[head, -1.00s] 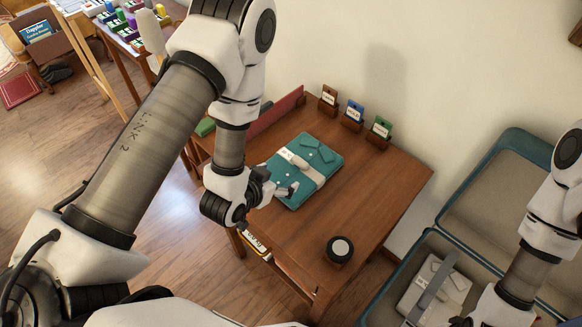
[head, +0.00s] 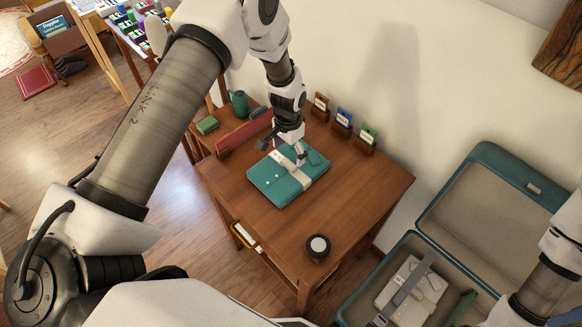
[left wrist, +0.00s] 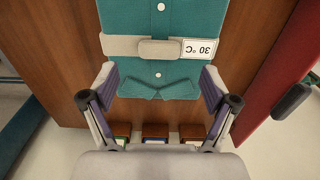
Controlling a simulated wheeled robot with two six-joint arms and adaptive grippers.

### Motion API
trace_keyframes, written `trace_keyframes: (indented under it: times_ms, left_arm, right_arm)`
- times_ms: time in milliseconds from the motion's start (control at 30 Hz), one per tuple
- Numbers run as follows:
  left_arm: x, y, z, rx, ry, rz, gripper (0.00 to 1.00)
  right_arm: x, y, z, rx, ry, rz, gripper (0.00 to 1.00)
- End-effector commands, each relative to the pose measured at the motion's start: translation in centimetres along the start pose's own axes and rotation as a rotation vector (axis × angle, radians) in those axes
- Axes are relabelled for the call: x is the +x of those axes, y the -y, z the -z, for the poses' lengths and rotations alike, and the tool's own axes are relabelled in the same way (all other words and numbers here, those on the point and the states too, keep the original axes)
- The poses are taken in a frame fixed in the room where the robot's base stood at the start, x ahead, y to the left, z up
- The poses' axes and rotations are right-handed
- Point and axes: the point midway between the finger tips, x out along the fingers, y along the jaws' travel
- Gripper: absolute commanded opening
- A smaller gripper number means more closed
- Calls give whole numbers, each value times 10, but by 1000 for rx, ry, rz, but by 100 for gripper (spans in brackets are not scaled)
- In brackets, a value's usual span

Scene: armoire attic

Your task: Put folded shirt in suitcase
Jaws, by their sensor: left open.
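The folded teal shirt (head: 272,182) lies flat on the wooden table, with a pale band around it. In the left wrist view the shirt (left wrist: 160,20) shows white buttons, its collar and a "30 °C" tag on the band. My left gripper (head: 296,157) is over the shirt's far part and points down. In the left wrist view my left gripper (left wrist: 158,80) is open, its fingers on either side of the collar end. I cannot tell whether they touch it. The open suitcase (head: 408,240) stands at the right, holding a folded white garment (head: 425,285). My right gripper is out of view.
A round black container (head: 317,246) sits near the table's front edge. Several small card holders (head: 343,123) line the back edge. A red panel (head: 240,133) stands at the left, near a green mug (head: 239,103). The table's right part is clear.

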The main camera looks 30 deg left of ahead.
Motion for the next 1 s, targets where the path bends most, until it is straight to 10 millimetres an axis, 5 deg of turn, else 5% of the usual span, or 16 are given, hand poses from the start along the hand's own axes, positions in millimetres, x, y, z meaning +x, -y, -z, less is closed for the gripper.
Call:
trace_keyframes:
  times_ms: [267,500,733,800,1000]
  left_arm:
    - [43,-1,-1,1,0,0,86]
    - [49,0,0,1,-4,1,86]
    - [49,0,0,1,-4,1,9]
    - [49,0,0,1,-4,1,0]
    - [49,0,0,1,-4,1,0]
  right_arm:
    - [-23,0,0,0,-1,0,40]
    - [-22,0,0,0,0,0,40]
    - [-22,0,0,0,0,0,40]
    - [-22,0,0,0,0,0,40]
    - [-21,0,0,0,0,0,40]
